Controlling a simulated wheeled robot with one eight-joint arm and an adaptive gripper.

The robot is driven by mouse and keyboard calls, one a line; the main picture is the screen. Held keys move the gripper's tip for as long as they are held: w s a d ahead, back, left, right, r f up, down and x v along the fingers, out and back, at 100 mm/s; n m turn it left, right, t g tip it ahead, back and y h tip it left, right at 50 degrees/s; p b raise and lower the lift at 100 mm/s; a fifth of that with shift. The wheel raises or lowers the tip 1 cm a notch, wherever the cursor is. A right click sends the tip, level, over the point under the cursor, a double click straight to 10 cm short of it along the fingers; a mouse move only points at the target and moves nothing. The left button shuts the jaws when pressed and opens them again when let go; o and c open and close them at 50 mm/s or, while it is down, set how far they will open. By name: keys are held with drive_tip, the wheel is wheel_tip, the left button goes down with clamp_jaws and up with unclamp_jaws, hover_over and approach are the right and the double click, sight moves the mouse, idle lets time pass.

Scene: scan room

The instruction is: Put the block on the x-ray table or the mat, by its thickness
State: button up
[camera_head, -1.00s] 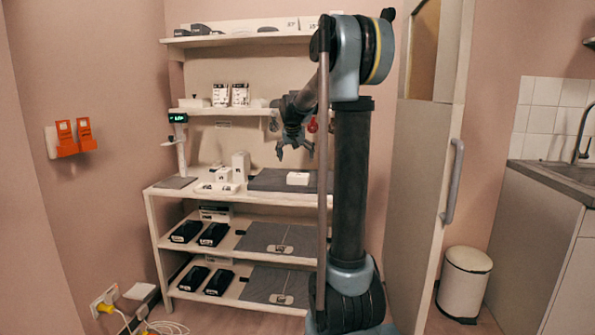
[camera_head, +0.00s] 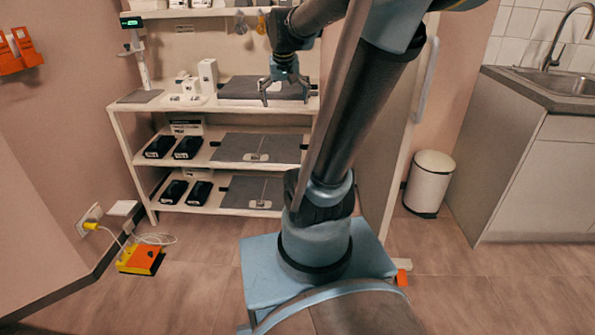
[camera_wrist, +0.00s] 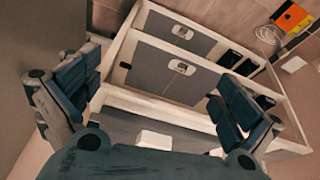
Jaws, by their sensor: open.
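The white block (camera_wrist: 154,139) lies on a dark grey mat on the top surface of the shelf unit. My gripper (camera_head: 285,95) is open, fingers pointing down, above that dark mat (camera_head: 238,91) in the head view. In the wrist view my two fingers (camera_wrist: 155,105) are spread wide to either side, with the block low between them and apart from both. In the head view the block is hard to make out behind my gripper. Each lower shelf holds a grey panel (camera_head: 240,148) with a small white device on it; I cannot tell which surface is the x-ray table.
A white upright box (camera_head: 208,75) and a white tray stand left of the dark mat. A post with a green display (camera_head: 131,22) is at the left end. Black devices (camera_head: 160,147) fill the lower shelves' left. A bin (camera_head: 430,183) stands right; an orange-yellow box (camera_head: 141,259) lies on the floor.

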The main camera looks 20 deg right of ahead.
drive_tip(key=s+f+n, duration=0.1)
drive_tip(key=s+f, duration=0.6)
drive_tip(key=s, duration=0.3)
drive_tip(key=s+f+g+y, duration=0.1)
drive_tip(key=s+f, duration=0.6)
drive_tip(key=s, duration=0.3)
drive_tip(key=shift+s+a+f+n+g, duration=0.25)
drive_tip(key=shift+a+f+n+g, duration=0.1)
drive_tip(key=shift+a+n, duration=0.1)
